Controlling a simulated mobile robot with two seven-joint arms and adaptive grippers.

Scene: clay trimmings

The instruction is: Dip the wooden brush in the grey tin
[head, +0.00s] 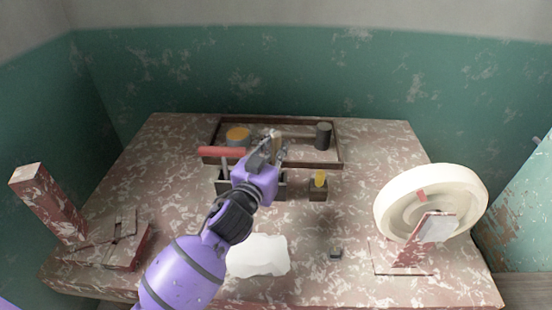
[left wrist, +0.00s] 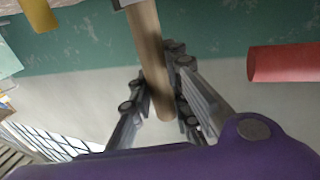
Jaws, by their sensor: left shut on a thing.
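My left gripper (head: 277,148) reaches in from the front over the table and is shut on the wooden brush (head: 275,134). In the left wrist view the brush's pale round handle (left wrist: 150,60) runs between the two fingers, with a grey band at the top edge; its bristles are out of that view. A grey tin (head: 237,140) with an orange top or filling stands in the shallow brown tray, left of the gripper. The gripper partly hides the brush in the head view. My right gripper is not in view.
The brown tray (head: 339,150) also holds a dark cylinder (head: 323,136). A red bar (head: 222,151) lies close left of my gripper, above a dark box (head: 222,186). A small block with a yellow piece (head: 319,181), a white sheet (head: 258,256) and a cream wheel (head: 443,187) are nearby.

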